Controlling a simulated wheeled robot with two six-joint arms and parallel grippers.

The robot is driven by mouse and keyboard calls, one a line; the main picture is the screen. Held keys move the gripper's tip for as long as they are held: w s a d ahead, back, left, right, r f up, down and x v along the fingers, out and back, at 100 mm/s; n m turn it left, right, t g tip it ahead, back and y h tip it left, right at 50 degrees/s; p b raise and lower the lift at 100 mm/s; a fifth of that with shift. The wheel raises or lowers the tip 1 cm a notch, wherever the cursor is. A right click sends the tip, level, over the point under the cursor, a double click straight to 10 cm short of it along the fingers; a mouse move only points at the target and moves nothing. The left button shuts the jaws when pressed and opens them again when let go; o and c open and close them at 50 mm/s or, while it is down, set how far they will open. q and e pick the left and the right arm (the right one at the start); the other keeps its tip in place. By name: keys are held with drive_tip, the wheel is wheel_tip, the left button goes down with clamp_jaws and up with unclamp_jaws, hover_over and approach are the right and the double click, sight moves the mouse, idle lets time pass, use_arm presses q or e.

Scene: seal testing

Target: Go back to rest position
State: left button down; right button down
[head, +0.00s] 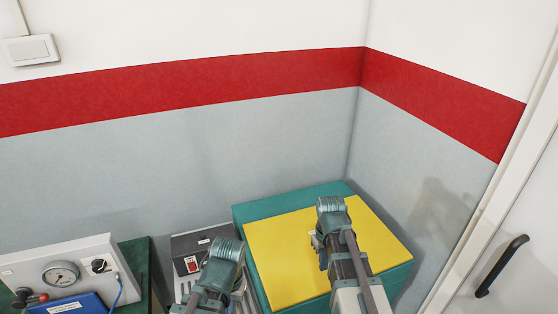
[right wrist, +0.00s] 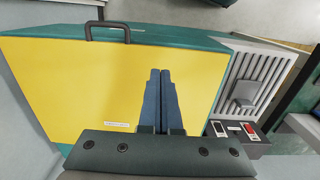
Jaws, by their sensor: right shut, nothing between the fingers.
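My right gripper (head: 318,244) hangs over the yellow top of a green box (head: 290,196). In the right wrist view its two blue fingers (right wrist: 160,98) lie side by side, shut with nothing between them. The yellow panel (right wrist: 75,85) fills much of that view, and the fingers appear in front of it. I cannot tell how far above it they are. My left arm is at the bottom centre of the head view. Its gripper (head: 239,286) barely shows beside the wrist, and its jaws cannot be made out.
A grey device with a red switch (head: 192,264) stands left of the box, partly behind my left arm. A gauge panel (head: 60,273) and a blue case (head: 68,304) are at lower left. Walls close in behind and right. A door handle (head: 501,266) is at far right.

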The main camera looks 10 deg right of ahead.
drive_tip(key=s+a+f+b, duration=0.2)
drive_tip(key=s+a, duration=0.1)
drive_tip(key=a, duration=0.2)
drive_tip(key=s+a+f+n+b, duration=0.1)
drive_tip(key=s+a+f+b, duration=0.2)
drive_tip(key=a, duration=0.3)
drive_tip(key=s+a+f+h+b, duration=0.1)
drive_tip(key=s+a+f+b, duration=0.2)
drive_tip(key=s+a, duration=0.1)
drive_tip(key=shift+a+f+n, duration=0.15)
drive_tip(key=shift+a+n, duration=0.15)
drive_tip(key=shift+a, duration=0.45)
drive_tip(key=shift+s, duration=0.1)
